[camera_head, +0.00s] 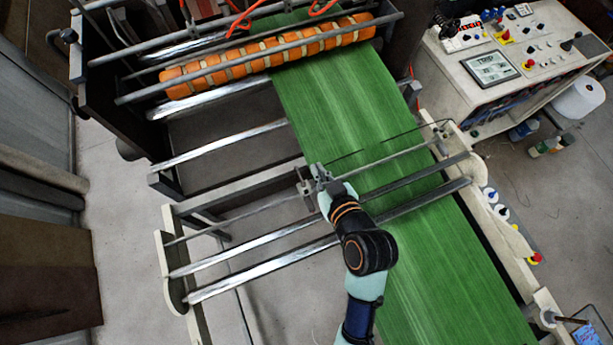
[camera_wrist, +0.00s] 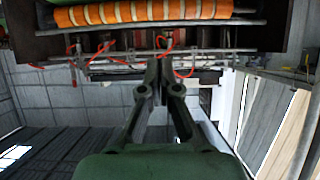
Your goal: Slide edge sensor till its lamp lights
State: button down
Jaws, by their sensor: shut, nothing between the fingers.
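The green web (camera_head: 340,110) runs from the orange-banded roller down across the frame. A small grey block, which looks like the edge sensor (camera_head: 303,188), sits on a thin cross rod (camera_head: 390,157) near the web's left edge. My gripper (camera_head: 319,175) is at this block, just to its right; I cannot tell whether they touch. In the wrist view my gripper's fingers (camera_wrist: 164,68) are shut together with nothing between them. The sensor is not clear in the wrist view. I cannot make out a lit lamp on it.
The orange-banded roller (camera_head: 270,55) crosses the web at the top and shows in the wrist view (camera_wrist: 140,12). Bright bars (camera_head: 260,262) cross below the rod. A control panel (camera_head: 520,50) stands at right, its display (camera_head: 490,67) seeming to read TRIP. A cream side frame (camera_head: 505,235) carries knobs.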

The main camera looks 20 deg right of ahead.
notch_tip(320, 180, up, 9)
jog(key=p, duration=0.1)
dwell(1.1)
dwell(0.4)
jog(key=a+r, duration=0.2)
jog(key=a, duration=0.4)
jog(key=a+r, duration=0.2)
jog(key=a, duration=0.5)
jog(key=shift+a+r, duration=0.15)
jog(key=shift+r, duration=0.1)
jog(key=shift+w, duration=0.1)
